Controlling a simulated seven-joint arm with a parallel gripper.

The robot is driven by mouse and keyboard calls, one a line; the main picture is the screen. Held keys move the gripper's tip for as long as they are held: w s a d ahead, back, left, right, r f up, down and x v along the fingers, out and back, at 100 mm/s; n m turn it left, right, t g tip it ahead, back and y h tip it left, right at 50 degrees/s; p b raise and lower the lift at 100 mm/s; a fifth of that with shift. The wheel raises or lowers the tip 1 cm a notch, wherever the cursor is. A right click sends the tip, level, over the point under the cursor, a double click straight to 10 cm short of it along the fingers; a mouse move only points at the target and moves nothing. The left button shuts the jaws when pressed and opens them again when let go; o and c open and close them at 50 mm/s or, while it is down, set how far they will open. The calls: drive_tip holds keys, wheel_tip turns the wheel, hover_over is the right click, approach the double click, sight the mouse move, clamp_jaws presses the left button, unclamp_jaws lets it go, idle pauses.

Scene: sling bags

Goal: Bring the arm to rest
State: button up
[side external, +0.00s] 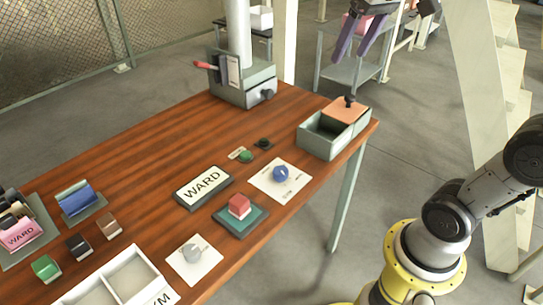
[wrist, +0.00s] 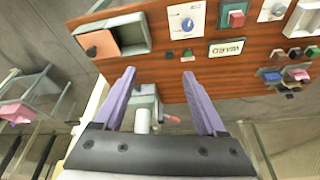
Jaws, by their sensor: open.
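My gripper (side external: 350,56) has two purple fingers, spread apart and empty. It hangs in the air at the top of the side view, above and behind the far right end of the table. In the wrist view the open gripper (wrist: 159,74) frames the far table edge, with nothing between the fingertips. The wooden table (side external: 150,150) lies below, clear of the fingers. No object is touching the gripper.
A grey machine (side external: 242,82) with a white column stands at the table's back edge. A grey-green bin (side external: 322,140) with a salmon panel sits at the right end. A WARD sign (side external: 203,187), knob cards, a red block (side external: 239,206) and a white tray (side external: 100,279) occupy the front.

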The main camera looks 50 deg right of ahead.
drive_tip(key=s+a+f+n+t, duration=0.1)
drive_tip(key=s+a+f, duration=0.2)
drive_tip(key=s+f, duration=0.2)
drive_tip(key=s+a+f+n, duration=0.2)
drive_tip(key=s+a+f, duration=0.1)
drive_tip(key=s+f, duration=0.3)
wheel_tip(320, 180, down, 2)
drive_tip(key=shift+s+t+y, duration=0.25)
drive_tip(key=shift+t+y, duration=0.15)
